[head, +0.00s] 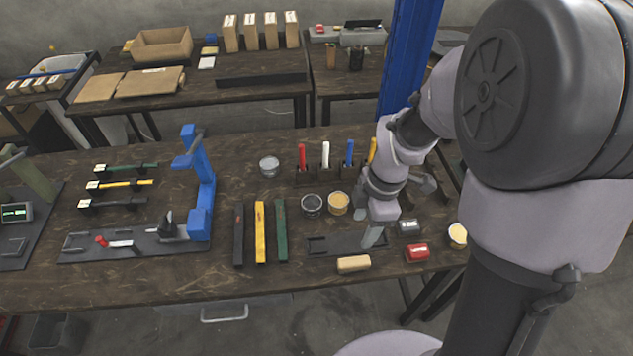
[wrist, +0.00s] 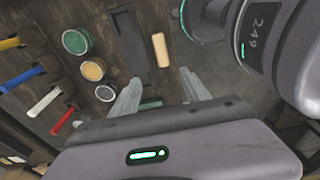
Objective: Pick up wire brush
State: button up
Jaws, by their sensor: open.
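A pale wooden block (head: 354,263) lies flat near the front edge of the workbench; it may be the wire brush's back, but no bristles show. It also shows in the wrist view, as a tan bar (wrist: 160,50). My gripper (head: 374,237) is open and empty above the bench, a little behind and right of this block. In the wrist view the tan bar lies beyond the gap between my two fingertips (wrist: 160,78), apart from both.
A dark shallow tray (head: 322,245) lies behind the block. A red block (head: 417,253) and a grey block (head: 409,227) lie right. Cans, including a yellow-filled one (head: 338,204), and upright coloured handles stand behind. Long bars (head: 260,232) and a blue press (head: 201,190) are left.

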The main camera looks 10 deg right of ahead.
jog(key=b, duration=0.5)
send_near(355, 261)
jog(key=f, duration=0.5)
jog(key=shift+s+a, duration=0.15)
jog(key=shift+a, duration=0.25)
jog(key=f+b, duration=0.1)
jog(key=f, duration=0.1)
jog(key=f+b, duration=0.1)
jog(key=f, duration=0.2)
jog(key=shift+a+f+b, duration=0.3)
jog(key=shift+f+b, duration=0.05)
jog(key=shift+b, duration=0.05)
jog(key=shift+r, duration=0.15)
grip_shut()
